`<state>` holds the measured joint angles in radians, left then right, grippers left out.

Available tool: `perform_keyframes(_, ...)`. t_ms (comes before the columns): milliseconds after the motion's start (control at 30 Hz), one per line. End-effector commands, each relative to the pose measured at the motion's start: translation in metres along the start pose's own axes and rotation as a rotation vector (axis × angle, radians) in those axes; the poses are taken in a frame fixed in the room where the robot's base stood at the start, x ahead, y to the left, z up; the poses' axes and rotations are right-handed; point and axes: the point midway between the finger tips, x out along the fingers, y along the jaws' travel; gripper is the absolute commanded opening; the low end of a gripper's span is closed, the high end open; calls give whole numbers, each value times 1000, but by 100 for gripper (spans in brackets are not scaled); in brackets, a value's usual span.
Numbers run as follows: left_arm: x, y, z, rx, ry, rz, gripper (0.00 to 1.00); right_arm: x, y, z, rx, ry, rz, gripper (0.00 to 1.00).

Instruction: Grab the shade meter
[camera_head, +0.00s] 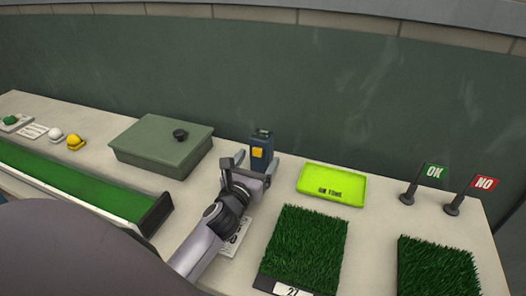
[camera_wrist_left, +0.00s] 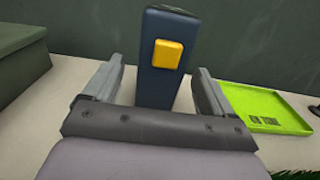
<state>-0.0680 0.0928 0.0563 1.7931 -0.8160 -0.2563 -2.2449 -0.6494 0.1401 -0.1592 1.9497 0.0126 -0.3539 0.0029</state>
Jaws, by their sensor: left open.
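The shade meter (camera_head: 262,148) is a dark blue upright box with a yellow button on its front. It stands on the table between the green box and the lime tray. In the left wrist view the meter (camera_wrist_left: 161,80) rises between the two fingers. My left gripper (camera_head: 256,164) is open, with one finger on each side of the meter; in the left wrist view a gap shows beside each finger (camera_wrist_left: 152,92). The meter's lower part is hidden behind my gripper's palm. My right gripper is not in view.
A green lidded box (camera_head: 150,150) stands to the left, and a lime tray (camera_head: 332,184) lies to the right. Turf squares (camera_head: 305,245) (camera_head: 435,268) are at the front right. OK (camera_head: 434,172) and NO (camera_head: 483,184) flags stand at the far right. A wall rises behind.

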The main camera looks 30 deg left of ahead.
Motion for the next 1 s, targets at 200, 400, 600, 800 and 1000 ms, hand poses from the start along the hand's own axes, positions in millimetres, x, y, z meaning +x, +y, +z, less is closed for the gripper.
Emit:
perform_keyframes(200,24,-1,6,-3,-2,0,85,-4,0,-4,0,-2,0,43)
perform_keyframes(400,47,-1,6,-2,-1,0,85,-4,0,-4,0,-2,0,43)
perform_keyframes(600,54,-1,5,-1,0,-1,85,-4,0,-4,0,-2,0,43)
perform_keyframes(800,54,-1,5,-1,0,-1,75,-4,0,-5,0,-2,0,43)
perform_keyframes(1000,54,-1,5,-1,0,-1,20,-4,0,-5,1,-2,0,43)
